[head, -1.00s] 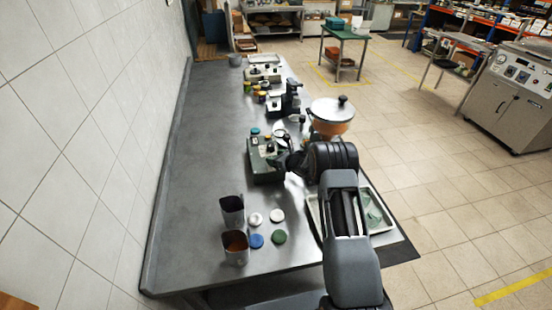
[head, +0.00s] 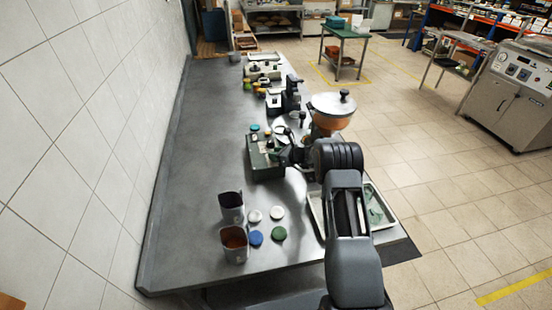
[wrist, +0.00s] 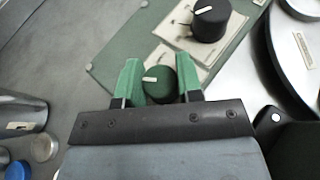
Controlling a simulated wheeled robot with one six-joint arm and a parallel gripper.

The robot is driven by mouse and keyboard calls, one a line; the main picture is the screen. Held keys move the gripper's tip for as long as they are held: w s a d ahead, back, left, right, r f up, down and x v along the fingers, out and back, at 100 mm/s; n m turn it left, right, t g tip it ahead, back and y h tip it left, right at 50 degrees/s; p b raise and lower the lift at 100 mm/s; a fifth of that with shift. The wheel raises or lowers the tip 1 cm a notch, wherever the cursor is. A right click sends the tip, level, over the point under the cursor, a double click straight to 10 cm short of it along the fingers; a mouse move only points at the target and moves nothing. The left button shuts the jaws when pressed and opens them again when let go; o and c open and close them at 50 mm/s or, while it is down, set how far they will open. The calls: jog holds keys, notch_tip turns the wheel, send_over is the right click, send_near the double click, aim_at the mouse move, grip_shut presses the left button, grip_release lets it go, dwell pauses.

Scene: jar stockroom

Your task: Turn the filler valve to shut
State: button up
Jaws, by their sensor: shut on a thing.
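A dark green round knob (wrist: 161,86) with a white pointer mark sits at the near edge of a green control box (wrist: 115,68). The mark points left. My gripper (wrist: 160,78) has its two green fingers on either side of this knob, shut on it. A larger black knob (wrist: 210,20) with a white pointer stands farther back on a pale plate of the same box. No label I can read says which knob is the filler valve. In the head view the green box (head: 262,168) is partly hidden by my gripper.
A filler with an orange bowl and lidded top (head: 332,108) stands right of the box. Two open canisters (head: 231,208) and several lids (head: 256,238) lie nearer on the bench. A tray (head: 316,208) is under my arm. The bench's left side is clear.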

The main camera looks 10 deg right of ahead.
jog(key=shift+f+n+g+y+b, duration=0.25)
jog(key=shift+n+g+y+b, duration=0.5)
jog(key=shift+b, duration=0.2)
jog(key=shift+r+n+g+b, duration=0.3)
jog(key=shift+n+g, duration=0.15)
jog(key=shift+n, duration=0.1)
jog(key=o, duration=0.9)
jog(key=shift+b+v, duration=0.95)
jog(key=shift+v, duration=2.75)
jog(key=shift+f, duration=0.1)
